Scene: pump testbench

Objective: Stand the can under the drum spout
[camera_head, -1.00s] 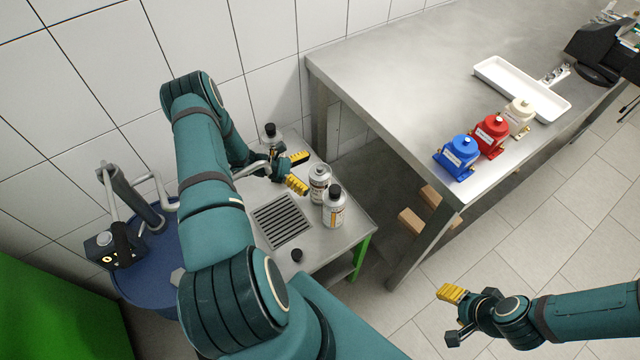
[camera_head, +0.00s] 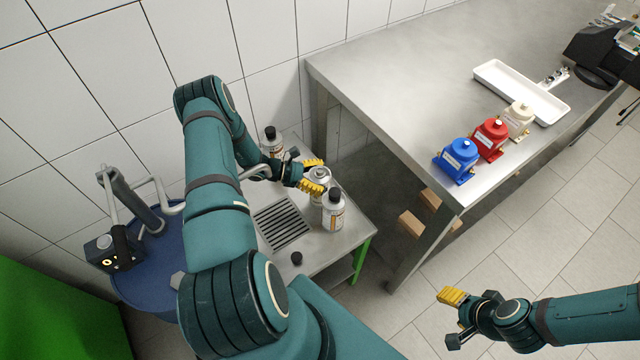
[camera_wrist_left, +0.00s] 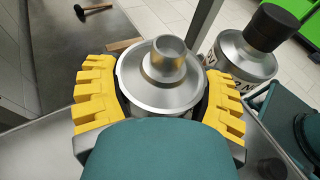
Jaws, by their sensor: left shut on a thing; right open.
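My left gripper (camera_head: 313,176) is shut around an uncapped silver can (camera_head: 321,173) on the small steel table. In the left wrist view the yellow fingers flank the can's round shoulder (camera_wrist_left: 145,92) and bare metal neck; its base is hidden. The blue drum (camera_head: 150,270) stands at the left with a grey pump and bent pipe. A curved grey pipe end (camera_head: 255,168), seemingly the spout, shows by my left wrist; my arm hides the stretch between. A slotted grate (camera_head: 281,222) lies in the table top. My right gripper (camera_head: 450,318) is open and empty, over the floor.
A black-capped can (camera_head: 333,210) stands close in front of the held can. Another black-capped can (camera_head: 272,140) stands at the table's back. A loose black cap (camera_head: 296,258) lies near the front. The large steel bench (camera_head: 390,90) is at the right with blue, red and cream pumps.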

